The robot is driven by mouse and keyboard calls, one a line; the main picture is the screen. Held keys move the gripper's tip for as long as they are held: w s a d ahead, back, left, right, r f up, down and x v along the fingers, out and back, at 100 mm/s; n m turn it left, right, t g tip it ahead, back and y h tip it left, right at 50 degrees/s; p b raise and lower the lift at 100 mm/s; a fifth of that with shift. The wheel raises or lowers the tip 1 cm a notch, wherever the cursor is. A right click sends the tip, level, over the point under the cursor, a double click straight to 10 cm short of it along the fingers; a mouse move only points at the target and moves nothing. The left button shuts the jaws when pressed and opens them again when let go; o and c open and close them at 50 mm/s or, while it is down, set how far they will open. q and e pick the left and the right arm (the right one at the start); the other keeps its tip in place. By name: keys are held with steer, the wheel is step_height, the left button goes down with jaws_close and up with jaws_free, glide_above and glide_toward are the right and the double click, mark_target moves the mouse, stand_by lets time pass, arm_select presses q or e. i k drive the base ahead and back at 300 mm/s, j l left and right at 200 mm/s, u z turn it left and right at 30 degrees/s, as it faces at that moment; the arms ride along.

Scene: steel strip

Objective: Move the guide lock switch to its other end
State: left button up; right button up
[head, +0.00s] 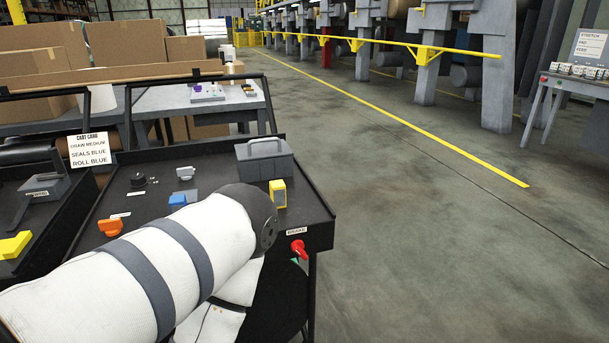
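A black sloped control panel (155,208) carries several controls, with labels too small to read. I cannot tell which one is the guide lock switch. An orange knob (110,226) is at the left, and a blue switch (178,200) is near the middle. A grey switch (185,172) and a black round knob (138,180) are farther back. A yellow block-shaped control (278,193) is at the right. My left arm, white with grey bands, reaches over the front of the panel and hides part of it. Neither gripper can be made out.
A grey box with a handle (264,162) stands at the panel's back right. A red knob (298,247) labelled BRAKE is on the right front edge. A card (89,149) stands at the left. Another console with a yellow handle (14,245) adjoins. The floor (420,230) to the right is clear.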

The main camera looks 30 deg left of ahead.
mark_target(185, 173)
steer(key=u, duration=1.45)
